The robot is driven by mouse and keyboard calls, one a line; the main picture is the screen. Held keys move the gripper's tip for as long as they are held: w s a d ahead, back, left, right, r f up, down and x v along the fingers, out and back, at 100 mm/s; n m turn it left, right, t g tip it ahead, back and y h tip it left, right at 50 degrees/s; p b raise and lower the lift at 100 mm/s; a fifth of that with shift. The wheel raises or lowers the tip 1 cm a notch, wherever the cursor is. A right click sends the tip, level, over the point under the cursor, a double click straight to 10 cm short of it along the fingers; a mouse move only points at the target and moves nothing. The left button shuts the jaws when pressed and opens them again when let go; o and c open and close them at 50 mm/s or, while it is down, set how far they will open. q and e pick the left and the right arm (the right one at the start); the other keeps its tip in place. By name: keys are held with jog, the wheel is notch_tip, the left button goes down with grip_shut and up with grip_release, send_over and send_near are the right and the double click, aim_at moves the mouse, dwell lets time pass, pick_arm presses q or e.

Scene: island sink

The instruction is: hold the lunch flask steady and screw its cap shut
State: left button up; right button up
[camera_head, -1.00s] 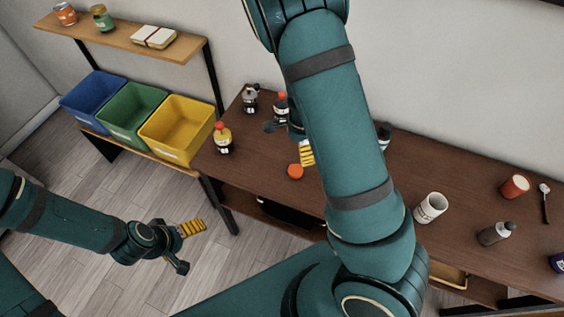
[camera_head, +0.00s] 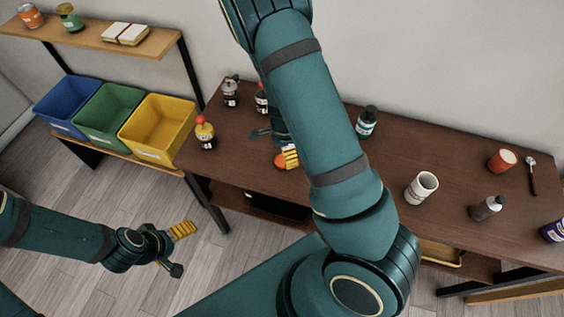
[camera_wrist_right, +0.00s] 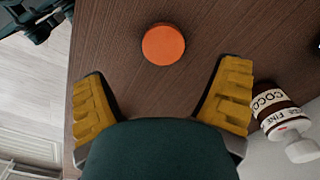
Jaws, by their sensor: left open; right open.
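A flat round orange cap (camera_head: 280,161) lies on the brown table near its front edge; it shows whole in the right wrist view (camera_wrist_right: 163,44). My right gripper (camera_wrist_right: 165,75) is open, with the cap ahead of and between its yellow fingers, not gripped. In the head view my right arm hides most of this gripper. A white open-topped cylinder (camera_head: 421,188), which looks like the lunch flask, stands uncapped on the table to the right of my right arm. My left gripper (camera_head: 180,250) is open and empty, over the floor left of the table.
A bottle with a red top and yellow label (camera_head: 205,133) stands at the table's left end. Bins, including a yellow one (camera_head: 157,126), stand left.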

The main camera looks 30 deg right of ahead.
aim_at(282, 162)
jog(key=shift+f, duration=0.25)
jog(key=f, duration=0.1)
jog(key=f+b, duration=0.1)
jog(key=f, duration=0.3)
jog(key=shift+w+f+b, duration=0.15)
jog(key=shift+w+b, duration=0.15)
jog(key=shift+b, duration=0.05)
jog(key=c, duration=0.9)
